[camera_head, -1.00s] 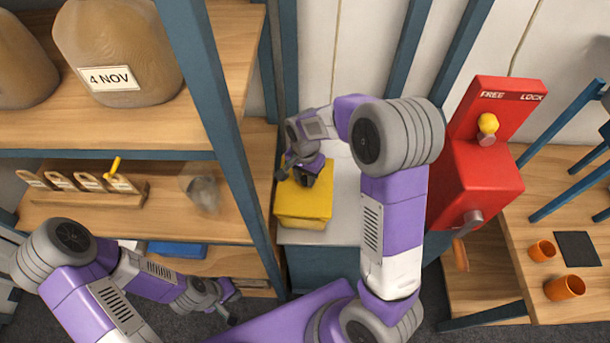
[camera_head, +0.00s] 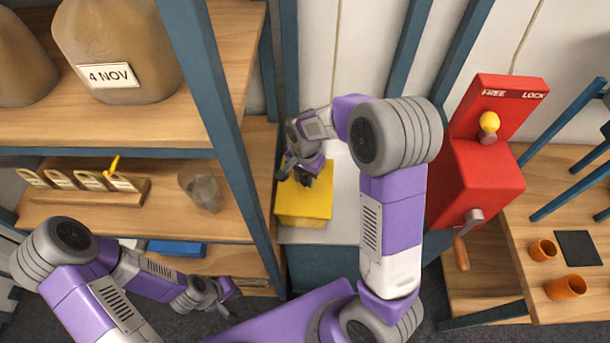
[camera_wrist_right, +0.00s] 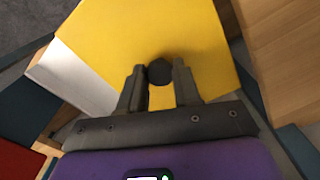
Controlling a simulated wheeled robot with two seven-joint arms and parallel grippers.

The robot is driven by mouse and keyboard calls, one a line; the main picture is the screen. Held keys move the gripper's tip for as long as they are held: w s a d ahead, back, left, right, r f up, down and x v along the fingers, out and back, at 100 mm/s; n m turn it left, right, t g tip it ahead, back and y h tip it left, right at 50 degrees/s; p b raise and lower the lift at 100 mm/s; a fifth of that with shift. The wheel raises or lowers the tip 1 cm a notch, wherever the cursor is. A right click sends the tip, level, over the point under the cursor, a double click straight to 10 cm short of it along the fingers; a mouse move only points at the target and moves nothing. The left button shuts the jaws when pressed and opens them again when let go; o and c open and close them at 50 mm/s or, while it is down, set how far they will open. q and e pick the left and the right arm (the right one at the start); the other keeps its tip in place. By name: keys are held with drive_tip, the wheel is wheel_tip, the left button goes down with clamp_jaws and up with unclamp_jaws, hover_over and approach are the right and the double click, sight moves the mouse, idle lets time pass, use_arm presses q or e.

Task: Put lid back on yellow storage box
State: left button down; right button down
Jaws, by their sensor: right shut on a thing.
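The yellow lid (camera_head: 318,202) is over the yellow storage box (camera_head: 300,223) on a pale surface. Its front edge overhangs the box's narrower front face, and I cannot tell whether it is fully seated. My right gripper (camera_head: 303,178) is over the lid's far left part. In the right wrist view, the gripper (camera_wrist_right: 158,80) is shut on the lid's dark round knob (camera_wrist_right: 160,71), with the yellow lid (camera_wrist_right: 205,35) spread around it. My left gripper (camera_head: 228,304) hangs low, left of the box and away from it; its jaws are too small to read.
A blue shelf post (camera_head: 240,180) stands left of the box. The shelf holds a clear cup (camera_head: 204,190) and a wooden rack (camera_head: 90,190). A red machine (camera_head: 470,175) with a crank stands to the right. The pale surface (camera_head: 345,200) beside the box is bare.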

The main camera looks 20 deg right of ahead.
drive_tip(key=shift+f, duration=0.35)
idle(0.7)
idle(0.3)
drive_tip(key=shift+c, duration=1.1)
unclamp_jaws()
drive_tip(key=shift+r+p, duration=2.8)
drive_tip(key=shift+r, duration=0.75)
clamp_jaws()
